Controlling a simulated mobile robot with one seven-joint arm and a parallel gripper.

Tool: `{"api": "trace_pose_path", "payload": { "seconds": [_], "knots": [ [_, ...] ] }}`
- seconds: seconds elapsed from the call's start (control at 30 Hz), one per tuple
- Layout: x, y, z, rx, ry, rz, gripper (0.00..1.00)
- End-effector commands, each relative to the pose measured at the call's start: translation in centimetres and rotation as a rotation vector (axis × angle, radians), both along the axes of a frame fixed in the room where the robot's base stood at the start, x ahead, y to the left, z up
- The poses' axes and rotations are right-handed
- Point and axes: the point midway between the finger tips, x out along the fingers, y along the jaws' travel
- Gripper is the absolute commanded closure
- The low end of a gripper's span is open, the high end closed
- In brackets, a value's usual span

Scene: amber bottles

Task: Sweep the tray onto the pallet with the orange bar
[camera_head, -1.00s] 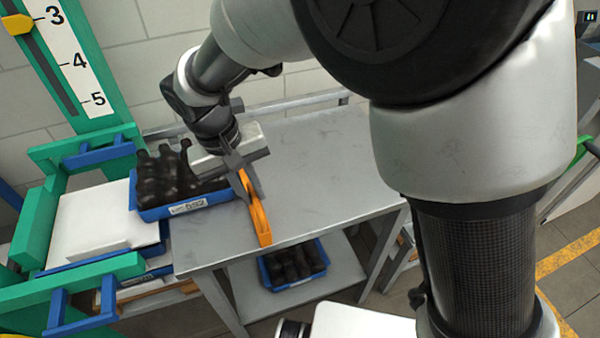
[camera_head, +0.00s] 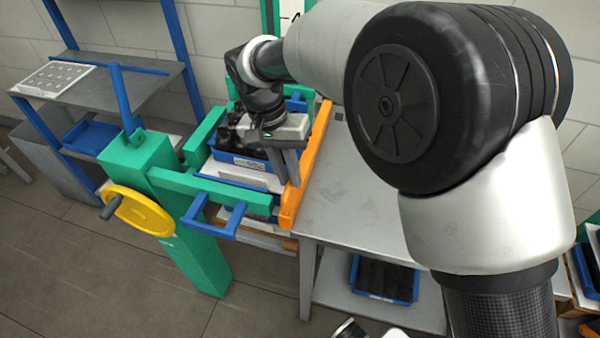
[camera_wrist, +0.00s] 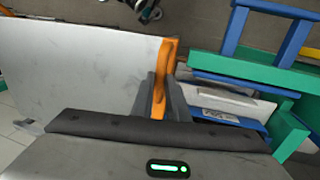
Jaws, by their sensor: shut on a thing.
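The blue tray (camera_head: 262,164) of dark bottles (camera_head: 233,136) is inside the green frame, left of the table. It appears to rest on the white-topped pallet (camera_head: 243,177); part of it is hidden behind my gripper. The orange bar (camera_head: 290,205) runs along the table's left edge, beside the tray's right side. My gripper (camera_head: 287,175) is shut on the bar. In the wrist view, my fingers (camera_wrist: 158,97) clasp the orange bar (camera_wrist: 166,62), and the tray's labelled side (camera_wrist: 222,116) shows just right of them. I cannot tell whether bar and tray touch.
The grey table (camera_head: 350,205) is bare on top. A second blue tray of bottles (camera_head: 385,279) is on its lower shelf. Green posts and blue handles (camera_head: 215,215) surround the pallet, with a yellow handwheel (camera_head: 140,210) in front. A shelf rack (camera_head: 110,90) stands back left.

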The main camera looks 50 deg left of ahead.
Motion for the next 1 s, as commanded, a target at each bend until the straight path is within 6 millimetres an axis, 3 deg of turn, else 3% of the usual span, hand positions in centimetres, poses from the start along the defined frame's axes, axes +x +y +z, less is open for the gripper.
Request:
{"api": "trace_pose_path", "payload": {
  "seconds": [0.3, 0.33, 0.43, 0.77, 0.87, 1.0],
  "knots": [
    [-0.4, 0.6, 0.2, 0.018, 0.004, 0.002, 1.0],
    [-0.4, 0.7, 0.2, 0.018, 0.004, 0.003, 0.84],
    [-0.4, 0.6, 0.2, 0.017, 0.003, 0.004, 0.68],
    [-0.2, 0.4, 0.3, 0.01, 0.001, 0.002, 0.67],
    [-0.3, 0.6, 1.1, 0.011, 0.001, 0.002, 0.67],
    [-0.5, 1.0, 3.5, 0.013, 0.0, 0.003, 0.67]
  ]
}}
